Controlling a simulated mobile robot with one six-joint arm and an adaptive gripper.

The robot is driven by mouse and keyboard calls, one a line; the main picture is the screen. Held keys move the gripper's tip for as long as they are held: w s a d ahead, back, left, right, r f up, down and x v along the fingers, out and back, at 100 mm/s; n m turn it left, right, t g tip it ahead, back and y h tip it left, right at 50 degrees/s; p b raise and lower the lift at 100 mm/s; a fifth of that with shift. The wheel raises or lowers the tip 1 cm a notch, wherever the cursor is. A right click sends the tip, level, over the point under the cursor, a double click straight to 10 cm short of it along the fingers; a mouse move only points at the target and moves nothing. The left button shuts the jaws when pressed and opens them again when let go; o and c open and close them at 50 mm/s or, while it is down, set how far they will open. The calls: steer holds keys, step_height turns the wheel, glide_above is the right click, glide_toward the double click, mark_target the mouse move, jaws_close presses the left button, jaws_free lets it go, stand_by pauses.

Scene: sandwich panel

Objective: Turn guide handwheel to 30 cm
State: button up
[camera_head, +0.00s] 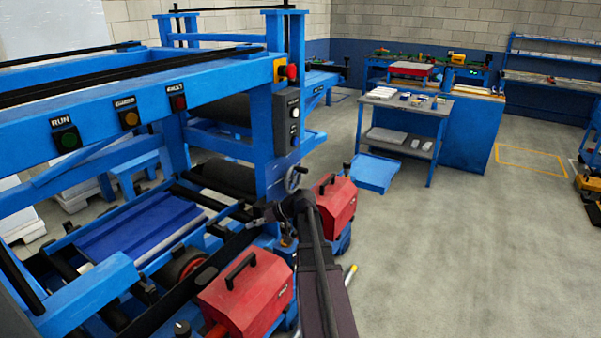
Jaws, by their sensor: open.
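A small grey handwheel (296,177) shows on the near side of the blue machine, below the grey button box. I cannot tell whether it is the guide handwheel, and no scale or centimetre mark is readable. My arm reaches up from the bottom edge, and my gripper (254,221) points left over the machine's front rails, just below and left of the handwheel. It is open, with nothing seen between its fingers. It looks apart from the handwheel, though depth is hard to judge. A dark round knob (182,329) shows at the bottom edge.
Two red boxes with black handles, one in front (246,292) and one (335,204) right of the arm, stand close to my gripper. A beam with RUN and other buttons (121,105) crosses the upper left. A worktable (445,108) stands behind.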

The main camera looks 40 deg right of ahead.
steer(key=s+d+r+t+b, duration=0.1)
steer(key=d+r+t, duration=0.15)
steer(key=d, duration=0.55)
steer(key=d+r+t, duration=0.2)
steer(key=d+t, duration=0.1)
steer(key=d, duration=0.5)
steer(key=t+h, duration=0.2)
steer(key=t, duration=0.2)
glide_toward(297, 168)
steer(key=d+v, duration=0.1)
steer(key=v, duration=0.4)
steer(key=shift+w+a+r+g+b, duration=0.15)
steer(key=shift+w+g+b, duration=0.1)
steer(key=shift+b, duration=0.15)
steer(key=shift+w, duration=0.15)
steer(key=x, duration=1.3)
steer(key=shift+w+f, duration=0.2)
steer(key=shift+w, duration=0.1)
jaws_close()
